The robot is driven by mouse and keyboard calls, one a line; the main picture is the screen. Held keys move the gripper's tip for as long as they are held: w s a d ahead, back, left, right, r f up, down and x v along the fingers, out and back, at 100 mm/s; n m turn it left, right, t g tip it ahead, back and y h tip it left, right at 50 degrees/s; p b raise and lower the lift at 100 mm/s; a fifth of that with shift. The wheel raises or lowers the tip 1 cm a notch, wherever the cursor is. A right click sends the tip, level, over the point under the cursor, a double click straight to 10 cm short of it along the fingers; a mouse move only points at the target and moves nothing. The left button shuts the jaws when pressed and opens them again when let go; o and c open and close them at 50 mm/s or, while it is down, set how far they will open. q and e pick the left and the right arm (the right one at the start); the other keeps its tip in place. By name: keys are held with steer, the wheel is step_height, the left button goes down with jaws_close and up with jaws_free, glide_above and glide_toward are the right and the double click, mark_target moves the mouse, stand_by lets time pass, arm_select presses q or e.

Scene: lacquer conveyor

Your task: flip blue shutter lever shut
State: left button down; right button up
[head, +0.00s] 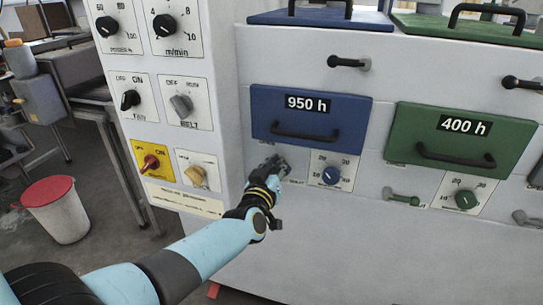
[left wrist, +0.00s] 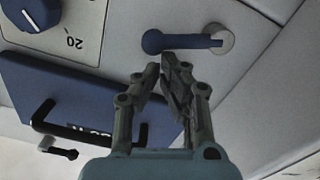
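The blue shutter lever (left wrist: 180,41) is a short bar with a round knob, on a pale round pivot in the white panel. In the left wrist view it lies about level, its knob pointing toward the blue dial. My left gripper (left wrist: 161,65) has its fingertips nearly together just below the knob; touching or apart I cannot tell. In the head view the left gripper (head: 277,165) is at the panel under the blue 950 h drawer (head: 345,113) and largely hides the lever. Nothing shows between its fingers. My right gripper is not in view.
A blue dial (head: 331,175) is right of the gripper. A green drawer (head: 461,138), green lever (head: 403,199) and green dial (head: 465,199) are further right. The switch panel (head: 165,147) is to the left. A white bin with red lid (head: 57,209) stands on the floor.

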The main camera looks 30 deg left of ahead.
arm_select(q)
steer(key=d+f+m, duration=0.1)
steer(key=m, duration=0.1)
steer(key=shift+w+d+f+m, duration=0.1)
steer(key=shift+f+m, duration=0.05)
steer(key=shift+m, duration=0.15)
steer(key=shift+d+f, duration=0.15)
steer(key=shift+f, duration=0.25)
stand_by(0.4)
